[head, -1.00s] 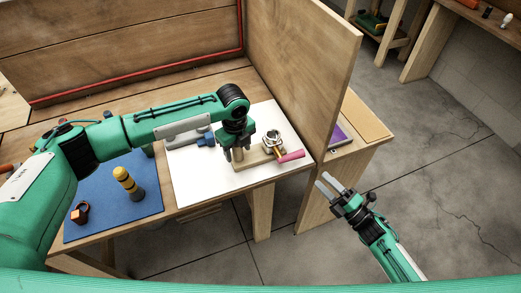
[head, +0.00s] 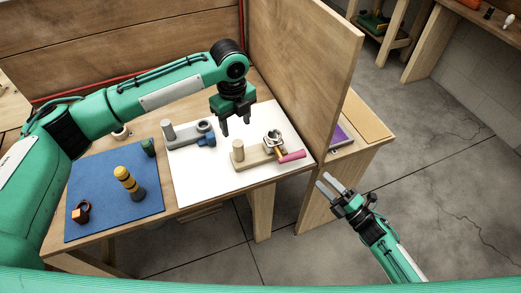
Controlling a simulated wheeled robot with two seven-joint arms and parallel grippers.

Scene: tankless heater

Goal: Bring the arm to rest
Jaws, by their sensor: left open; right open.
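My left gripper (head: 235,130) is open and empty, pointing down above the white sheet (head: 205,188) on the bench. It hangs between a grey fixture with a blue part (head: 186,136) and a wooden-coloured block fixture (head: 255,156) with a metal ring and a pink handle (head: 290,156). It appears apart from both. My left arm (head: 160,93) reaches in from the left across the bench. My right gripper (head: 329,188) is open and empty, out over the floor to the right of the bench.
A blue mat (head: 100,200) holds a yellow-and-grey cylinder (head: 128,182), a dark part with an orange face (head: 81,212) and a green piece (head: 148,148). A tall wooden panel (head: 305,70) stands right of my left gripper. The floor around my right gripper is clear.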

